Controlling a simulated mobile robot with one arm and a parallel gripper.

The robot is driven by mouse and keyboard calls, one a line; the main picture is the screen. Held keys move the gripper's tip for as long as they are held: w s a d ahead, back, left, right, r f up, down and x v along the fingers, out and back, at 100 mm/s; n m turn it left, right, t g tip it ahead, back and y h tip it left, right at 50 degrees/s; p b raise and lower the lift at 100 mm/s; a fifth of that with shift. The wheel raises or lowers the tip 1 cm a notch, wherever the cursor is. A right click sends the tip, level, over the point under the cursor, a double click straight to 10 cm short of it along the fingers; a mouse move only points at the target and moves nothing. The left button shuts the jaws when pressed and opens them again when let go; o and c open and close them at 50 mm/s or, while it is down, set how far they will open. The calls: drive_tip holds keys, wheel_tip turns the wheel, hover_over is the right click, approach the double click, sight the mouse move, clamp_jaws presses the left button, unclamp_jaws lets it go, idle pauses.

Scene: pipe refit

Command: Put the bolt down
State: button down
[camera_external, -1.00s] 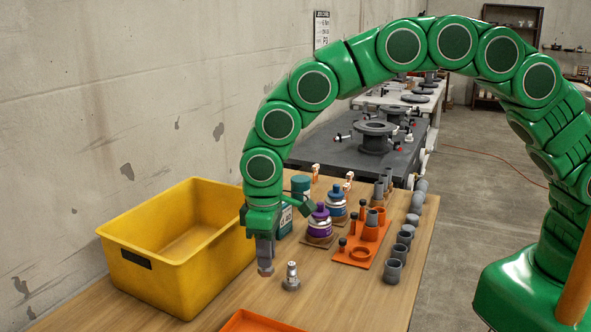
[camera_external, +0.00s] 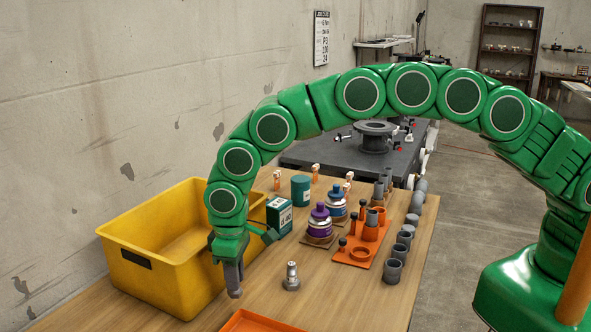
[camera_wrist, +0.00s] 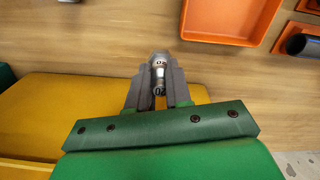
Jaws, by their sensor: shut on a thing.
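My gripper (camera_external: 234,290) is at the end of the green arm, beside the right wall of the yellow bin. Its grey fingers are shut on the bolt (camera_external: 236,294), whose brownish-grey end shows small at the fingertips. In the wrist view, my gripper (camera_wrist: 158,86) holds the silver-grey bolt (camera_wrist: 159,62), with dark marks on it, between the two fingers. The bolt is over bare wood; I cannot tell whether it touches the table. The fingers hide part of it.
The yellow bin (camera_external: 165,290) is at left. A silver fitting (camera_external: 291,277) stands to the gripper's right. An orange tray (camera_external: 255,322) is at the front edge. Behind are a teal box (camera_external: 279,216), purple (camera_external: 320,222) and blue (camera_external: 336,203) fittings. Bare table lies right of the silver fitting.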

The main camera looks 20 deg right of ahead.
drive_tip(key=shift+a+f, duration=0.2)
drive_tip(key=shift+f, duration=0.15)
drive_tip(key=shift+w+f, duration=0.1)
drive_tip(key=shift+f, duration=1.25)
drive_tip(key=shift+f, duration=0.15)
drive_tip(key=c, duration=1)
unclamp_jaws()
drive_tip(key=shift+c, duration=0.2)
wheel_tip(320, 180, up, 12)
drive_tip(key=shift+r, duration=0.15)
drive_tip(key=shift+d, duration=0.1)
